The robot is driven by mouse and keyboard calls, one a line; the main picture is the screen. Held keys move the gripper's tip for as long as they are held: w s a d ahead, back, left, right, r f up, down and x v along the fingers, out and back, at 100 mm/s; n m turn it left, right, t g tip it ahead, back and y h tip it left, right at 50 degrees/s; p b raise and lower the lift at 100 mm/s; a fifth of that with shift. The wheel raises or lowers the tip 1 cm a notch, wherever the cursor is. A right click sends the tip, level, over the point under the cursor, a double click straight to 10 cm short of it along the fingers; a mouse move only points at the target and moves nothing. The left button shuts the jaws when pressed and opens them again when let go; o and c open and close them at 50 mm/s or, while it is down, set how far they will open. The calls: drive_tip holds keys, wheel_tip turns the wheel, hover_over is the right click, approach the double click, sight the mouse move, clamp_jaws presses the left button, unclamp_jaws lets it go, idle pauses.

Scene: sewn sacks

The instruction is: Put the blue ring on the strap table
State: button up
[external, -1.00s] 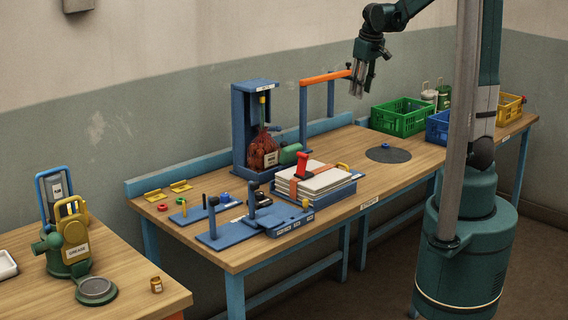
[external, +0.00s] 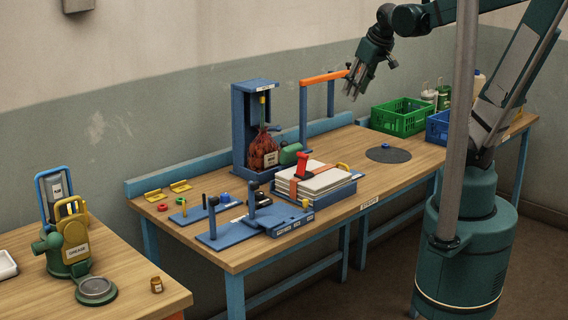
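A small blue ring-like piece (external: 386,146) lies on a dark round mat (external: 377,156) toward the right part of the bench. My gripper (external: 350,92) is high above the bench, near the orange bar's right end in the picture, tilted down-left. Its fingers look apart and nothing shows between them.
A blue frame holds a red sack (external: 264,153). A post with an orange bar (external: 325,77) rises behind the strapped stack. Green (external: 401,117) and blue (external: 437,127) crates stand at the back right. Bare wood surrounds the round mat.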

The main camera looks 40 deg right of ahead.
drive_tip(key=s+a+f+t, duration=0.1)
drive_tip(key=s+a, duration=0.6)
drive_tip(key=shift+s+f+t+y, duration=0.25)
drive_tip(key=shift+s+t+y, duration=0.1)
drive_tip(key=shift+t+y, duration=0.05)
